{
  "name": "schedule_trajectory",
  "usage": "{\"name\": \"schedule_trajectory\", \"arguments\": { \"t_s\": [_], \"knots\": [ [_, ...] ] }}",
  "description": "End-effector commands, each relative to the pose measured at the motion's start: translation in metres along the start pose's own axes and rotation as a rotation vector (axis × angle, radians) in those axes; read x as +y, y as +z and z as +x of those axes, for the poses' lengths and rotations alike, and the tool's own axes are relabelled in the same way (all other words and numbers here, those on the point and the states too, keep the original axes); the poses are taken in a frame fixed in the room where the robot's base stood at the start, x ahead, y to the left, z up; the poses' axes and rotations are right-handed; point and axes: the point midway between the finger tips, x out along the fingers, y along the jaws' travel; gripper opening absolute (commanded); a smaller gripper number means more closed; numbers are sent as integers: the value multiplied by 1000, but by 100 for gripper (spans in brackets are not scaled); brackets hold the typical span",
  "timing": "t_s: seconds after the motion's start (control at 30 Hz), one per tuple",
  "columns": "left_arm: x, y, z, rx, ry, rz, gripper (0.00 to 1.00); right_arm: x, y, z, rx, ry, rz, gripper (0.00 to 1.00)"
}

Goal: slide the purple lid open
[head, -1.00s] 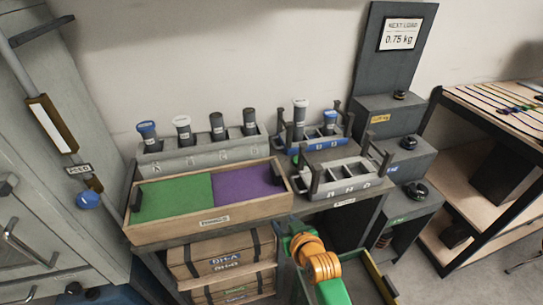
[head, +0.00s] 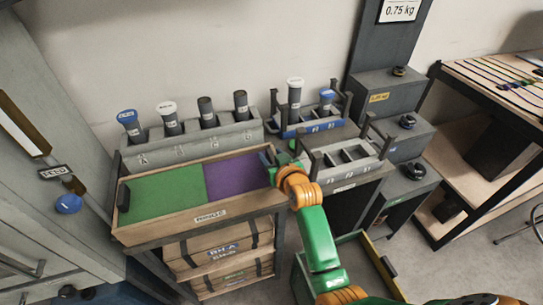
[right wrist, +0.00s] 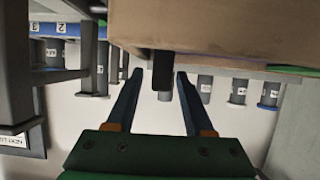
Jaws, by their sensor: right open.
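The purple lid (head: 234,174) lies flat in the right half of a wooden box (head: 205,221), beside the green lid (head: 166,194). My right gripper (head: 271,157) is at the box's right end, by the purple lid's right edge. In the right wrist view a dark handle (right wrist: 162,71) stands between the open fingers of my right gripper (right wrist: 160,76), with a gap on each side. In the head view the gripper and arm hide that handle. My left gripper is not in view.
Behind the box is a grey rack (head: 195,145) with several capped cylinders. A grey slotted holder (head: 345,163) with upright posts stands close to the right of my gripper. A blue rack (head: 308,126) is behind it. Stepped grey blocks (head: 400,135) stand further right.

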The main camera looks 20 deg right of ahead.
Motion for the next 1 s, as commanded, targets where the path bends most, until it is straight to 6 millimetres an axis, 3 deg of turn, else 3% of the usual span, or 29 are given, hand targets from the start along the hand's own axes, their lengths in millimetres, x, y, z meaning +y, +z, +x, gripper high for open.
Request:
{"name": "schedule_trajectory", "arguments": {
  "t_s": [0.23, 0.27, 0.43, 1.0],
  "knots": [
    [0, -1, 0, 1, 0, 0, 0, 0, 0, 2, -1, 0, 0, 52],
    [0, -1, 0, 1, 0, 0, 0, 0, 0, 1, -1, 0, 0, 47],
    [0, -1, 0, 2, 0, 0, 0, 0, 0, 1, -1, 0, 0, 1],
    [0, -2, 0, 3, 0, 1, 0, 0, 0, 1, -1, 0, -1, 0]
  ]
}}
